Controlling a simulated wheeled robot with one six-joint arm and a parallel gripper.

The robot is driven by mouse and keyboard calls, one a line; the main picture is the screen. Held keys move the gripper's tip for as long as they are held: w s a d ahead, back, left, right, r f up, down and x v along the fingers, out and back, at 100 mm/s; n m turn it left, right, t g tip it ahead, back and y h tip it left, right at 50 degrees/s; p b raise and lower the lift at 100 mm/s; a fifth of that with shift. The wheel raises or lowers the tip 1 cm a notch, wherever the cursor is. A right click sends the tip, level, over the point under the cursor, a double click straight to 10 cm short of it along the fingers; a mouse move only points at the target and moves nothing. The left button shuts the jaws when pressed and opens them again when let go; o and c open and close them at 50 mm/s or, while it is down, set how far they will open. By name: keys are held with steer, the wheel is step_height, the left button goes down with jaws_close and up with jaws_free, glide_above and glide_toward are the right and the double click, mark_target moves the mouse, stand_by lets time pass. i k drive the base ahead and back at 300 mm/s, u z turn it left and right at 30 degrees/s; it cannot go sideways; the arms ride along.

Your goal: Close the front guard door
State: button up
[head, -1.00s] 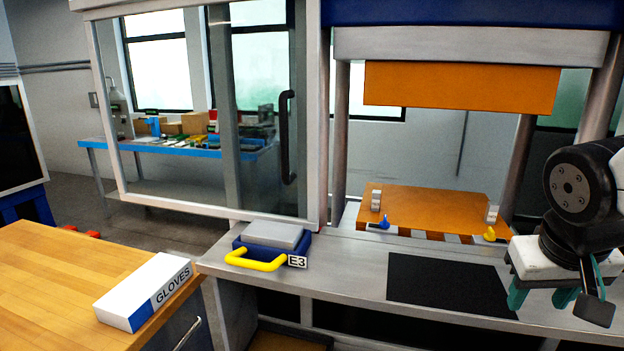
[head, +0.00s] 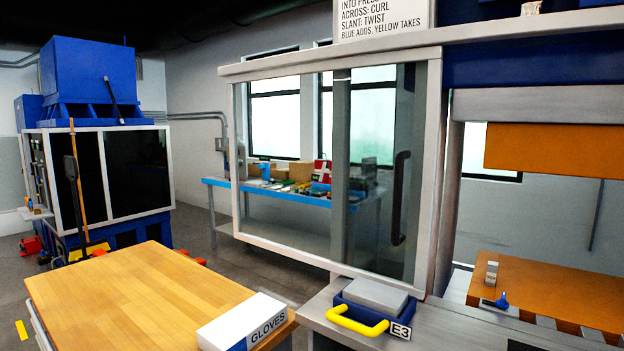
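The front guard door (head: 300,170) is a clear sliding panel in a pale metal frame. It stands to the left of the press opening, so the opening in front of the orange platens is uncovered. Its dark vertical handle (head: 399,198) is near the door's right side. The upper orange platen (head: 560,150) hangs above the lower orange platen (head: 560,290), with a gap between them. My gripper is outside this view.
A blue block with a yellow handle (head: 358,320), tagged E3, sits on the grey ledge below the door. A gloves box (head: 240,325) lies on the wooden bench (head: 130,290) at front left. Grey floor shows behind the bench.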

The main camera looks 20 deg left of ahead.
mark_target(434, 55)
steer(key=z, duration=0.05)
steer(key=k, duration=0.45)
steer(key=u, duration=0.4)
steer(key=i, duration=0.85)
steer(key=u, duration=0.9)
